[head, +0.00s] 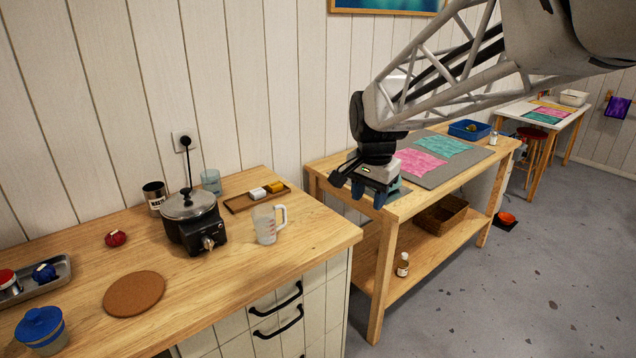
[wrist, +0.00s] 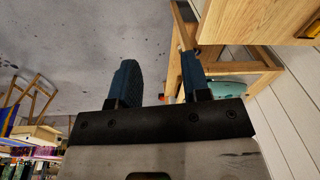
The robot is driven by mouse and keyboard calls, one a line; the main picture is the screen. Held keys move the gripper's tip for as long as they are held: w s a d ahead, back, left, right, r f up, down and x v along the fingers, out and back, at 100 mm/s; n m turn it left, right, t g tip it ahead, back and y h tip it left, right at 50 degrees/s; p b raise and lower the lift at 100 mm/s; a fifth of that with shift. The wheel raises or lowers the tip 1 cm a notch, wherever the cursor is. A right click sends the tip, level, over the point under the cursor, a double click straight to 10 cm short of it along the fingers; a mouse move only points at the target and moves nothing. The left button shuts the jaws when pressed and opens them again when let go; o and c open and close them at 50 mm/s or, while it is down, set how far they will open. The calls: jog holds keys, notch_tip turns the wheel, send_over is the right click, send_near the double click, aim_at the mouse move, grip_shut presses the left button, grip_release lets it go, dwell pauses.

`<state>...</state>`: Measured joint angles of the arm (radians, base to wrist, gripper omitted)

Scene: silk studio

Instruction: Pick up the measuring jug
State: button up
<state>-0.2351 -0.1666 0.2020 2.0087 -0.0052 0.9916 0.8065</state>
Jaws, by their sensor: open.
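The measuring jug (head: 265,226) is clear with red markings and a handle on its right side. It stands upright on the wooden counter (head: 240,262), near its right end, in the head view. My gripper (head: 367,192) is open and empty, up and to the right of the jug, by the near left end of the wooden workbench. In the wrist view the two blue fingers of my gripper (wrist: 158,82) are apart with nothing between them. I do not make out the jug in the wrist view.
A black pot (head: 192,217) with a lid and tap stands left of the jug. Behind the jug are a small wooden tray (head: 240,203) with white and yellow blocks and a glass (head: 211,181). A cork mat (head: 134,293) lies at front left. The counter right of the jug is clear.

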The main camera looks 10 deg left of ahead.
jog(key=w+a+f+m, duration=0.3)
jog(key=w+a+f, duration=0.2)
jog(key=w+a, duration=0.6)
jog(key=m+g, duration=0.1)
jog(key=m, duration=0.1)
send_near(285, 221)
jog(key=shift+w+a, duration=0.25)
jog(key=shift+f, duration=1.25)
jog(key=shift+f, duration=0.1)
jog(key=shift+w+f, duration=0.15)
jog(key=shift+f, duration=2.4)
